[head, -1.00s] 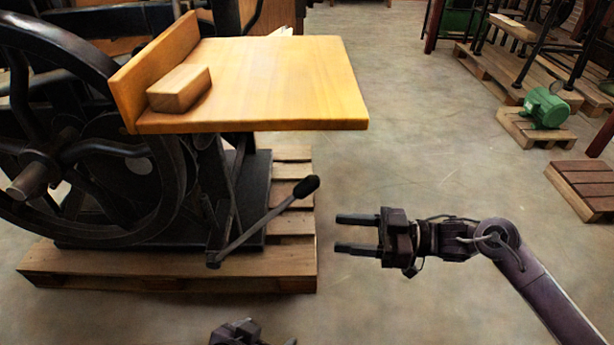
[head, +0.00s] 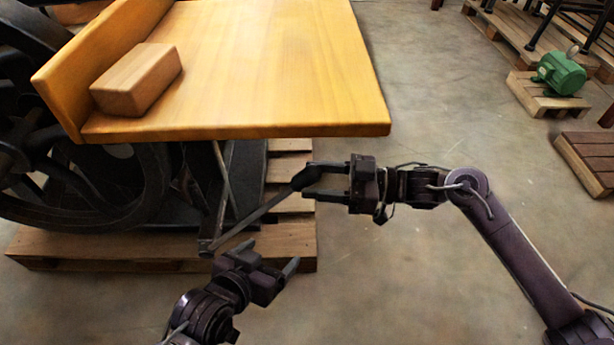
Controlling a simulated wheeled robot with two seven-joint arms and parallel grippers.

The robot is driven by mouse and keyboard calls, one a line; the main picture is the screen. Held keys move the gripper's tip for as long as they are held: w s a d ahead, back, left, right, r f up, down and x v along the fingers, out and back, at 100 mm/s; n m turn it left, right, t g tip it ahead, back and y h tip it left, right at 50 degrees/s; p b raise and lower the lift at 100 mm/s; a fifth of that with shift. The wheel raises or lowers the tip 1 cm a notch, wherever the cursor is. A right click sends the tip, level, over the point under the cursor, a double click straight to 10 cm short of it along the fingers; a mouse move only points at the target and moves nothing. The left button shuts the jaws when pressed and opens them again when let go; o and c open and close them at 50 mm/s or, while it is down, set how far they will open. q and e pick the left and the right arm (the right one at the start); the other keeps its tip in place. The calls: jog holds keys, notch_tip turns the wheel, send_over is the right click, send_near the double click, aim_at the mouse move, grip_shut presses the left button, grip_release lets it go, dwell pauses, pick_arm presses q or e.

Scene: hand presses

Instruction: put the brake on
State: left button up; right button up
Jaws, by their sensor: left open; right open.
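The brake lever (head: 258,214) is a thin grey rod with a black knob. It slants up and to the right from a pivot low on the press, below the wooden board. My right gripper (head: 311,181) is open, with its fingers pointing left. The black knob lies at its fingertips, seemingly between them; I cannot tell whether they touch it. My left gripper (head: 270,256) is open and empty, below the lever near its lower end. The lever's pivot is partly close behind the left gripper.
The press's wooden board (head: 270,80) overhangs just above the lever, with a wooden block (head: 137,80) on it. A dark flywheel (head: 80,190) is at left. The press stands on a pallet (head: 110,248). A green motor (head: 560,74) is far right.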

pick_arm(q)
jog(key=shift+w+d+r+t, duration=0.1)
jog(key=shift+w+r+t, duration=0.3)
jog(key=shift+r, duration=0.2)
jog(key=shift+w+d+r+t, duration=0.1)
jog(key=shift+w+r+t, duration=0.25)
jog(key=shift+r, duration=0.25)
pick_arm(e)
jog(key=shift+w+a, duration=0.15)
jog(key=shift+a, duration=1.05)
grip_shut()
